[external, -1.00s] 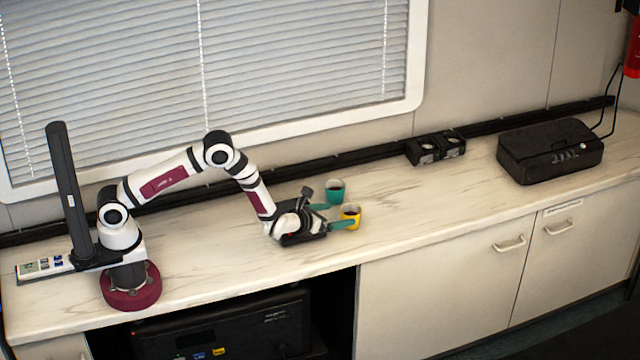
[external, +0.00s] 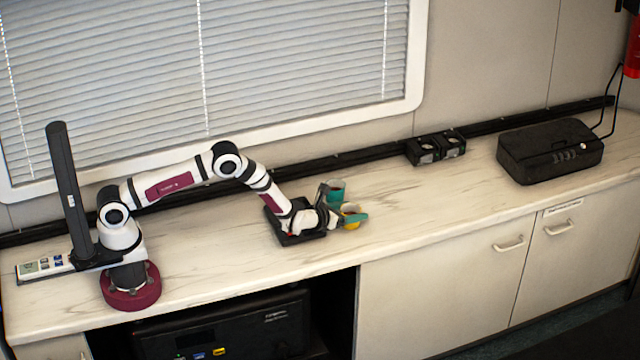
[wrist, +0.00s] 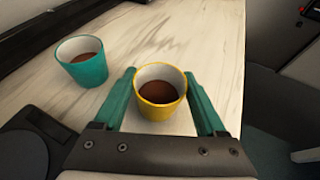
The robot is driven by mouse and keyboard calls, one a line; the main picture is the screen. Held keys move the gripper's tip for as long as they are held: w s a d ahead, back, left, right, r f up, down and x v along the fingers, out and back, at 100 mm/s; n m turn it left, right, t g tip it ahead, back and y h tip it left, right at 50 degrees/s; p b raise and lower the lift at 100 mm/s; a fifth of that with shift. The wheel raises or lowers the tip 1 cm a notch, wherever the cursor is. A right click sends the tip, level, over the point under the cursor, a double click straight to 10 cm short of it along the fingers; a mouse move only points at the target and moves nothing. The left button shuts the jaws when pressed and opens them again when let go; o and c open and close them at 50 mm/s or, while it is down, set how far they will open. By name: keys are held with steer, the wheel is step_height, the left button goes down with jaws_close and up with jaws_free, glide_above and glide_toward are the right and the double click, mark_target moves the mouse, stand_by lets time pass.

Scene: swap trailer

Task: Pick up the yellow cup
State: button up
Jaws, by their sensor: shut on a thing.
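The yellow cup (wrist: 158,92) holds a dark brown filling and stands upright between the teal fingers of my gripper (wrist: 160,77) in the wrist view. My gripper is shut on it, one finger along each side. In the external view my gripper (external: 350,217) partly hides the yellow cup (external: 351,209), low at the countertop. I cannot tell whether the cup's base touches the counter. A teal cup (wrist: 82,62), also with dark contents, stands to the left in the wrist view. In the external view the teal cup (external: 335,189) is just behind the yellow one.
A flat black device (external: 275,207) lies on the counter (external: 420,210) beneath my wrist. A black double holder (external: 436,148) and a black case (external: 550,150) stand further right by the wall. The counter's front edge is close to the cup. The counter to the right is clear.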

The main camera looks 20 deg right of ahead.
steer(key=c, duration=0.4)
steer(key=shift+r, duration=0.1)
